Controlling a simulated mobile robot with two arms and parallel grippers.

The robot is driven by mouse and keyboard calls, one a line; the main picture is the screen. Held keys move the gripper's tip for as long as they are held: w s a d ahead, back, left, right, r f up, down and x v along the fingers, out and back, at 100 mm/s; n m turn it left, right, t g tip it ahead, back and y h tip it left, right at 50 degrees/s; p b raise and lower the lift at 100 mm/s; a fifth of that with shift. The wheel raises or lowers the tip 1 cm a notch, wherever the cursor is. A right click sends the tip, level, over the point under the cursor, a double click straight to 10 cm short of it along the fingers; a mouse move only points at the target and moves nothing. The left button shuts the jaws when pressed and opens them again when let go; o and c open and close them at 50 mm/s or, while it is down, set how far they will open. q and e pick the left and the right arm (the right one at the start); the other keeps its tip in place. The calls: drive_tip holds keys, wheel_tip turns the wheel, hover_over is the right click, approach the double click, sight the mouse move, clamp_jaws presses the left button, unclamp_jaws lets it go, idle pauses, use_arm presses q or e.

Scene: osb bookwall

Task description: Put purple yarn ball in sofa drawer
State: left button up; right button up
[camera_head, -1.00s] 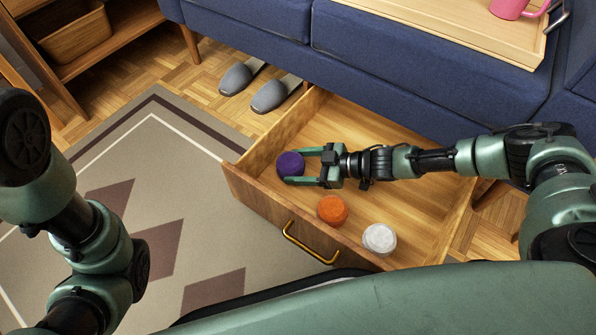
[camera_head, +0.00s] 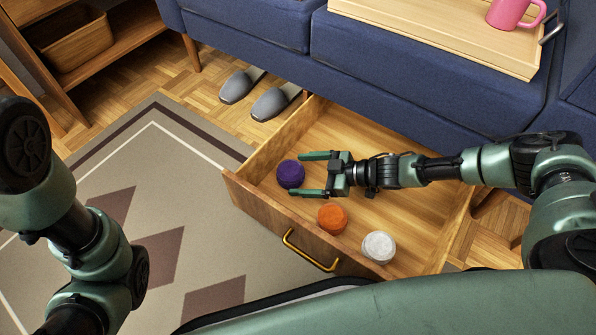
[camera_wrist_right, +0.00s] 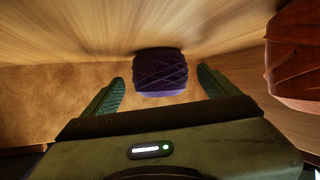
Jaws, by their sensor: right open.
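The purple yarn ball (camera_head: 291,174) lies inside the open sofa drawer (camera_head: 262,213), near its left front corner. In the right wrist view the purple ball (camera_wrist_right: 159,72) sits just beyond and between the fingertips. My right gripper (camera_head: 305,174) is open over the drawer, its two fingers apart with the ball at their tips. In the right wrist view a gap shows between the ball and each finger (camera_wrist_right: 160,88). My left gripper is out of view; only my left arm shows at the left.
An orange yarn ball (camera_head: 332,218) and a white yarn ball (camera_head: 378,247) lie in the drawer along its front. The blue sofa (camera_head: 400,75) carries a wooden tray (camera_head: 430,35) with a pink mug (camera_head: 512,13). Grey slippers (camera_head: 272,103) stand on the floor left of the drawer.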

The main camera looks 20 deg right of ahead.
drive_tip(key=p+v, duration=0.5)
drive_tip(key=v, duration=0.4)
drive_tip(key=shift+s+d+r, duration=0.15)
drive_tip(key=shift+d+r, duration=0.05)
drive_tip(key=shift+r, duration=0.15)
drive_tip(key=shift+s+d, duration=0.15)
drive_tip(key=shift+d, duration=0.1)
